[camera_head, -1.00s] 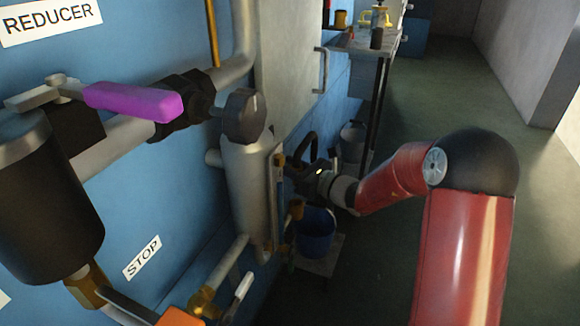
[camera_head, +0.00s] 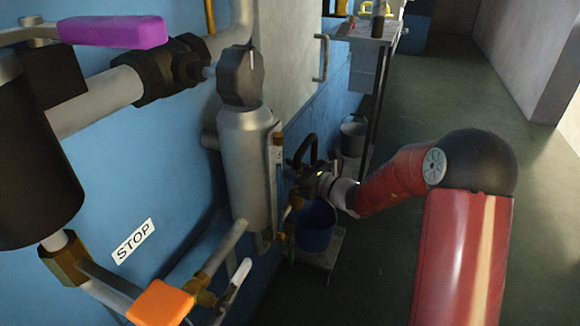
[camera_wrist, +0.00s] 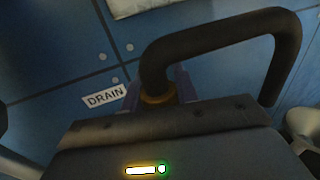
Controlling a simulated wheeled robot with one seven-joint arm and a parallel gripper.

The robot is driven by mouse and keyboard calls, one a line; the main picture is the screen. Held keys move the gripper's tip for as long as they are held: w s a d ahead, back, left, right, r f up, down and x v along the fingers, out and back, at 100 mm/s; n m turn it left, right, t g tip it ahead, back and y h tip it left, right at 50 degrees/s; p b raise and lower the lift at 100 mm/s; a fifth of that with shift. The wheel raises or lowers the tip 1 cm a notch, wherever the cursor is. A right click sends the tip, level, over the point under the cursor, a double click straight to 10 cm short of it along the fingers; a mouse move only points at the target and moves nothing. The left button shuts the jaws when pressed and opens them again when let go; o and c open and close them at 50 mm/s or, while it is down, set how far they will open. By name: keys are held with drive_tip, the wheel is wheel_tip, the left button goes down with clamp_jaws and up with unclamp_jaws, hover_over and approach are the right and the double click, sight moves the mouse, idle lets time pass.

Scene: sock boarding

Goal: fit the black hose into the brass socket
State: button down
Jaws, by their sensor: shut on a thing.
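The black hose (camera_wrist: 225,38) arches over my gripper in the wrist view. In the head view it shows as a dark loop (camera_head: 307,148) beside the grey vertical cylinder. My gripper (camera_wrist: 158,88) is shut on the hose, with a bluish finger on each side of it. A brass ring (camera_wrist: 158,98) sits around the hose between the fingers; I cannot tell whether it belongs to the hose or is the socket. In the head view, brass fittings (camera_head: 294,203) stand close to my gripper, by the cylinder's lower right; which one is the socket is unclear.
A blue bucket (camera_head: 316,228) stands on a low stand just below my gripper. The grey cylinder (camera_head: 245,165), pipes and an orange handle (camera_head: 160,302) stick out from the blue wall on the left. A DRAIN label (camera_wrist: 104,96) is near the gripper. Floor at right is clear.

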drive_tip(key=shift+f+b, duration=0.3)
drive_tip(key=shift+f, duration=0.3)
drive_tip(key=shift+f+b, duration=1.85)
drive_tip(key=shift+f, duration=0.1)
idle(1.4)
drive_tip(key=c, duration=1)
unclamp_jaws()
drive_tip(key=shift+d, duration=0.1)
drive_tip(key=v, duration=0.7)
drive_tip(key=shift+s+d, duration=0.2)
drive_tip(key=shift+s, duration=0.05)
